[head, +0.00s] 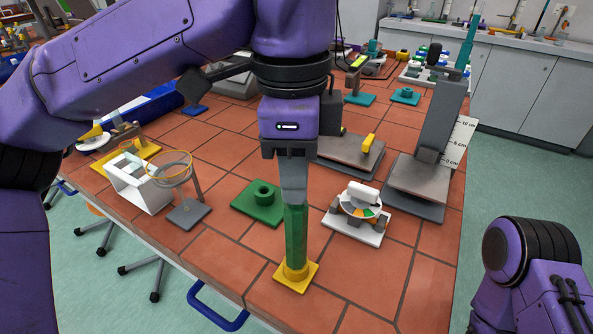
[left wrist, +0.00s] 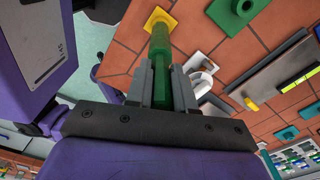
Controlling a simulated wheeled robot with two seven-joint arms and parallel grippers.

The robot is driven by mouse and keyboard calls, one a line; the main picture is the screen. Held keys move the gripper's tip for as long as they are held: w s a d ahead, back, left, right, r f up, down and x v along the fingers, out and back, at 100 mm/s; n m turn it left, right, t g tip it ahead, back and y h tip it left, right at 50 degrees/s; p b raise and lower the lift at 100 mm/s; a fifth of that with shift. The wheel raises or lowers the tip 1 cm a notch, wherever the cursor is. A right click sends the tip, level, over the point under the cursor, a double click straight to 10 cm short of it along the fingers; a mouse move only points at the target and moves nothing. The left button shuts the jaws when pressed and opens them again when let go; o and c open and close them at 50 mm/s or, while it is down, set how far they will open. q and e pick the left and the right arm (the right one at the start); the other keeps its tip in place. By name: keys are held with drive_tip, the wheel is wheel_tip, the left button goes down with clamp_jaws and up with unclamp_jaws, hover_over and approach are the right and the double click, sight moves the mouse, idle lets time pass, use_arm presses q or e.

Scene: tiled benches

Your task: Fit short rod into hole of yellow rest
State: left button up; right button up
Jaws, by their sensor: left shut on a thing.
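The short rod (head: 296,235) is green and stands about upright in my left gripper (head: 294,195). The left fingers are shut on its upper part; the left wrist view shows the rod (left wrist: 160,50) between both fingers (left wrist: 163,85). The yellow rest (head: 283,280) is a square plate with a raised round collar, on the tiles near the front of the bench. The rod's lower end meets the collar in the head view and hides the hole. I cannot tell how deep the end sits. The yellow rest also shows in the left wrist view (left wrist: 157,15). My right gripper is out of view.
A green base with a collar (head: 259,203) stands behind and left of the yellow rest. A white dial device (head: 354,233) is at the right. A ring stand (head: 186,215) and white frame (head: 140,186) are at the left. Bare tiles lie right of the rest.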

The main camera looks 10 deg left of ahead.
use_arm(q)
drive_tip(key=o, duration=0.9)
wheel_tip(320, 180, up, 10)
drive_tip(key=shift+a+r+p, duration=0.15)
drive_tip(key=shift+r+p, duration=0.1)
drive_tip(key=shift+p, duration=0.8)
